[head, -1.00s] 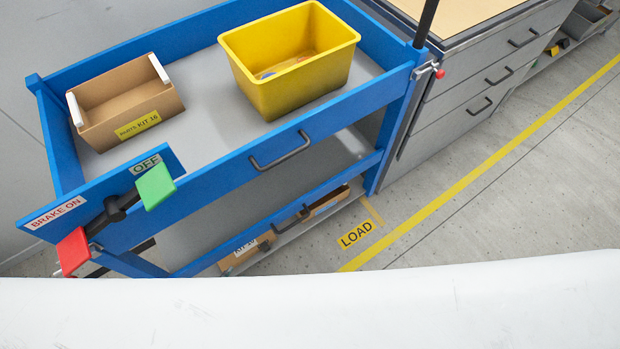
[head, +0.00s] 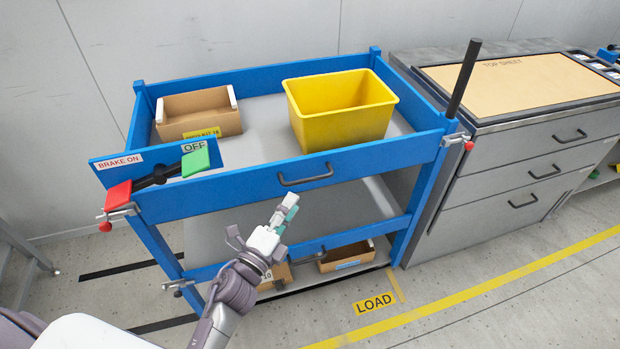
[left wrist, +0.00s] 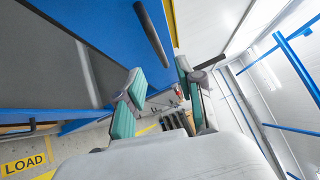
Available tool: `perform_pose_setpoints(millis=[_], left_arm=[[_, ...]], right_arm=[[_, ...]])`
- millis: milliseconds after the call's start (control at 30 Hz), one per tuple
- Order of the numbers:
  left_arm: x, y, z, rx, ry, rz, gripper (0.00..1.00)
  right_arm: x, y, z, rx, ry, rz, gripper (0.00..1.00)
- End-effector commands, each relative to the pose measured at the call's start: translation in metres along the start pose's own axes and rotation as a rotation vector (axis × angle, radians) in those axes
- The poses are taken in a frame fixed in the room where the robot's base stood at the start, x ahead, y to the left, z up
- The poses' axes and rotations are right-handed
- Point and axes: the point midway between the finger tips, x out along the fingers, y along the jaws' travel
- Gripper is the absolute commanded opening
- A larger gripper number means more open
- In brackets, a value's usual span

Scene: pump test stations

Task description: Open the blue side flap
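The blue side flap (head: 240,190) stands upright along the near side of the blue cart's upper shelf. Its dark bar handle (head: 306,176) is near the middle. The flap fills the upper left of the left wrist view (left wrist: 95,25), with the handle (left wrist: 152,32) ahead of my fingers. My left gripper (head: 287,207) is below and slightly left of the handle, apart from it. Its teal-padded fingers are spread and empty in the left wrist view (left wrist: 158,88). Red-knobbed latches sit at the flap's left end (head: 106,225) and right end (head: 468,145). My right gripper is not in view.
A yellow bin (head: 325,128) and a cardboard kit box (head: 215,125) stand on the upper shelf. A brake lever with red (head: 118,195) and green (head: 195,163) ends is at the left. A grey drawer cabinet (head: 490,200) adjoins the right. Floor is clear in front.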

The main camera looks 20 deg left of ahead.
Motion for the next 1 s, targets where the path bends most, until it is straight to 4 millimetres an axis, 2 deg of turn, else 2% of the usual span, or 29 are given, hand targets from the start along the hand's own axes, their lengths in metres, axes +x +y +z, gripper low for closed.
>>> perform_pose_setpoints(millis=[33,200,400,600,867,1000], left_arm=[[0.014,-0.004,0.0,0.0,0.001,-0.003,0.37],[0.049,-0.003,0.0,-0.003,0.0,-0.002,0.37],[0.079,-0.001,0.0,-0.003,-0.001,0.0,0.37],[0.089,0.0,0.0,-0.004,0.0,0.001,0.37],[0.09,0.001,-0.001,-0.004,0.0,0.002,0.37],[0.09,0.001,-0.001,-0.004,0.0,0.001,0.14]], right_arm=[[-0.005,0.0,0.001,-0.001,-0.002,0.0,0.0],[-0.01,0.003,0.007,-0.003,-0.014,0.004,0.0],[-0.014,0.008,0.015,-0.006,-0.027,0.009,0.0],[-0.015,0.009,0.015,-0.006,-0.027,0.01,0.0],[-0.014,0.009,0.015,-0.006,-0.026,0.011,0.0],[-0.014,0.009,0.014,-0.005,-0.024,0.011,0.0]])
